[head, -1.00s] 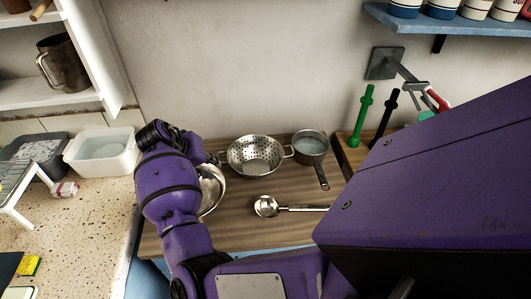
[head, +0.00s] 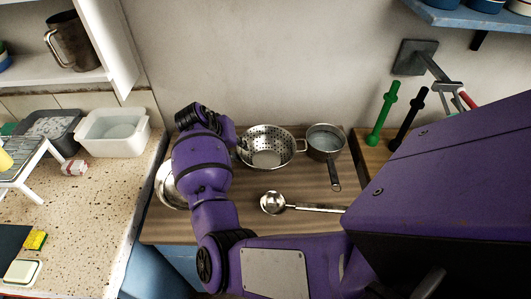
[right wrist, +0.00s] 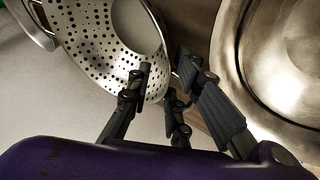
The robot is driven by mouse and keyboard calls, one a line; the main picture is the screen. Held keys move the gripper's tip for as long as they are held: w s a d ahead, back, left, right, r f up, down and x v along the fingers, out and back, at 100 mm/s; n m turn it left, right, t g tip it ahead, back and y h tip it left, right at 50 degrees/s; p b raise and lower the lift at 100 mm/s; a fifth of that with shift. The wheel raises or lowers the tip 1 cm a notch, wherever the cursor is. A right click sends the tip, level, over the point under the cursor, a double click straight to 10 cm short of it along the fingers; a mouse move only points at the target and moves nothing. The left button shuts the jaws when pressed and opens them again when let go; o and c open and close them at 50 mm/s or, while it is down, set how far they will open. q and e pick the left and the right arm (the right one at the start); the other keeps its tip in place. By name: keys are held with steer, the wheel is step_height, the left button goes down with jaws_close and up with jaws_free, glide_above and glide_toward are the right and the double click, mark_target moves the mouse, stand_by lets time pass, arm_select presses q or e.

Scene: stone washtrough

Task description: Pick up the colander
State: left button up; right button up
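The colander (head: 270,147) is a silver metal bowl with many small holes and loop handles. It stands upright on the wooden counter against the back wall. My right gripper (head: 240,145) is at its left rim, partly hidden by my own wrist. In the right wrist view the colander (right wrist: 92,35) fills the upper left. My right gripper (right wrist: 160,85) is open there, with a gap between its dark fingers. One finger overlaps the holed wall and the others lie past the rim. I cannot tell whether they touch. My left gripper is not in view.
A saucepan (head: 324,143) stands close right of the colander. A ladle (head: 273,203) lies in front. A wide metal bowl (head: 167,187) is left, partly behind my arm. Green (head: 384,112) and black (head: 409,116) upright pegs stand at right. A white tub (head: 112,133) sits on the left counter.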

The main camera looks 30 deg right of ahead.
mark_target(243, 152)
steer(key=x, duration=0.2)
steer(key=b+x, duration=0.1)
steer(key=shift+s+f, duration=0.25)
steer(key=shift+f, duration=0.3)
steer(key=shift+w, duration=0.1)
steer(key=shift+r, duration=0.3)
steer(key=shift+w, duration=0.1)
jaws_close()
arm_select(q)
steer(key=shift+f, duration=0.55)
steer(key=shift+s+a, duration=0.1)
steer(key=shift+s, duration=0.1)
arm_select(e)
steer(key=shift+r, duration=0.1)
